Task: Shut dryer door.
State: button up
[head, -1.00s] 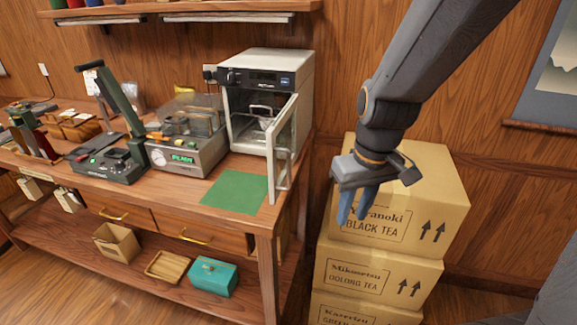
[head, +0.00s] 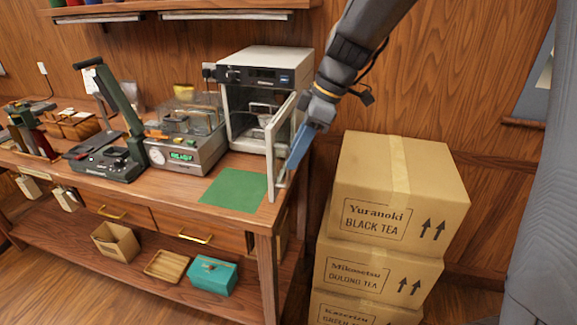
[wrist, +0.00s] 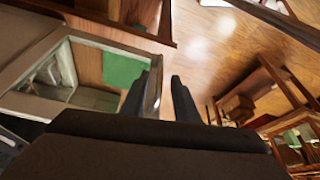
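The dryer (head: 265,68) is a pale box with a dark control strip at the right end of the bench. Its glass door (head: 271,165) stands wide open, swung out toward the bench's front edge. A metal piece shows inside the chamber. My gripper (head: 293,166) is at the door's outer right side, fingers pointing down. In the wrist view the two dark fingers (wrist: 160,92) are apart, and the door's pale frame (wrist: 93,38) runs on the left, its free edge close to the left finger. I cannot tell whether they touch.
A green mat (head: 234,190) lies on the bench before the dryer. A device with a lit display (head: 186,157) stands left of it. Stacked tea cartons (head: 398,190) stand on the floor right of the bench.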

aim_at(288, 182)
jog(key=shift+p+x, duration=0.5)
jog(key=shift+x, duration=2.05)
jog(key=shift+d, duration=0.1)
grip_shut()
